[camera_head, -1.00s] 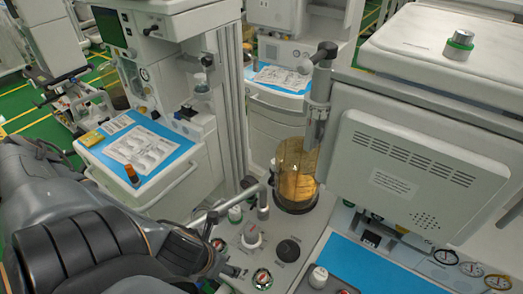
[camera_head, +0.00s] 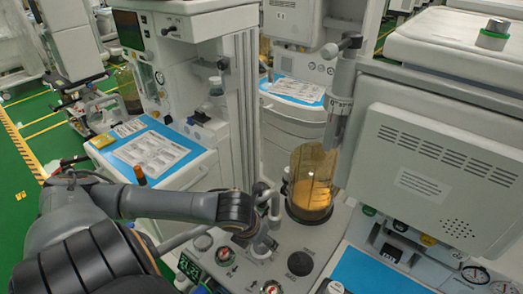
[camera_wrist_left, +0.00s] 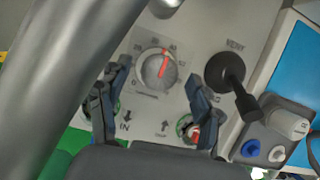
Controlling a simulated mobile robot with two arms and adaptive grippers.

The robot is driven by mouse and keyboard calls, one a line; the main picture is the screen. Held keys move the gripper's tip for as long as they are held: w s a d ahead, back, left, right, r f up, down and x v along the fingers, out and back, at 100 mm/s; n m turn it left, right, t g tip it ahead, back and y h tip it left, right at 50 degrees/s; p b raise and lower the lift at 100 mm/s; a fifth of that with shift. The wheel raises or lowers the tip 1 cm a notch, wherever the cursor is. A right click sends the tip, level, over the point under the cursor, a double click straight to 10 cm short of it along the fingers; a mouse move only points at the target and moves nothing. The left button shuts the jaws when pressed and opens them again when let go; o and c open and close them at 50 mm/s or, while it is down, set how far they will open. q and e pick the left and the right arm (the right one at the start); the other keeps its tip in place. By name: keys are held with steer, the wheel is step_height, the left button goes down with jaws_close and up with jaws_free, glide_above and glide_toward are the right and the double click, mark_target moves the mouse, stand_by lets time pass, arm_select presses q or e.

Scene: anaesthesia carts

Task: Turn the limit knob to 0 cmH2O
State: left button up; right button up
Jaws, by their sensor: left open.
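The limit knob (camera_wrist_left: 158,71) is a round grey dial with a red pointer on a light panel in the left wrist view. Its pointer aims up and slightly right, away from the 0 mark at the lower left of the scale. My left gripper (camera_wrist_left: 157,73) is open, with one dark finger on each side of the knob in that view. I cannot tell whether the fingers touch it. In the head view my left arm reaches over the panel, and its wrist covers part of the area around the knob (camera_head: 262,249). My right gripper is not in view.
A black VENT knob (camera_wrist_left: 226,72) stands close right of the knob. A clear cylinder with an orange-brown bellows (camera_head: 311,188) stands behind the panel. A grey post (camera_head: 339,100) rises beside it. A blue worktop (camera_head: 367,272) lies to the right.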

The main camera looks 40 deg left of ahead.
arm_select(q)
steer(key=shift+x, duration=1.1)
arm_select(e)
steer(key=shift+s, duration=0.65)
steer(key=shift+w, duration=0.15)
